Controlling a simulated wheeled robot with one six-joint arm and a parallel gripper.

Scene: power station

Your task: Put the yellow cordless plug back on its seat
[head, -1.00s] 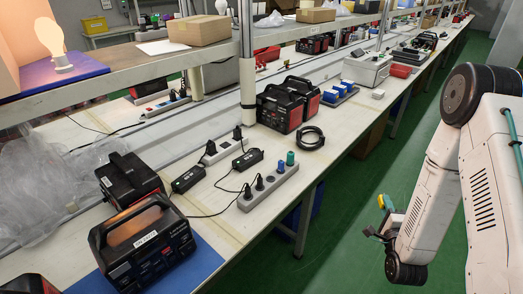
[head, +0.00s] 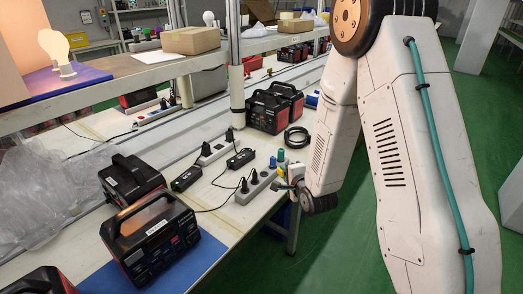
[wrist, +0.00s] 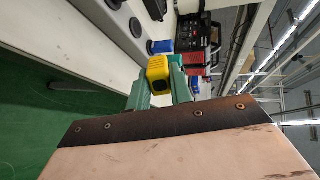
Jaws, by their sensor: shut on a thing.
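My gripper (wrist: 160,82) has green fingers and is shut on the yellow plug (wrist: 158,67). The strip (wrist: 127,36) also shows in the wrist view, with round dark seats to the left of the plug. The plug's underside is hidden, and I cannot tell whether it touches the strip. A blue plug (head: 272,162) and a green plug (head: 281,155) stand close by on the strip.
Black and red power stations (head: 152,235) stand on the bench at front left, others (head: 270,110) farther back. The green floor (head: 300,260) is open.

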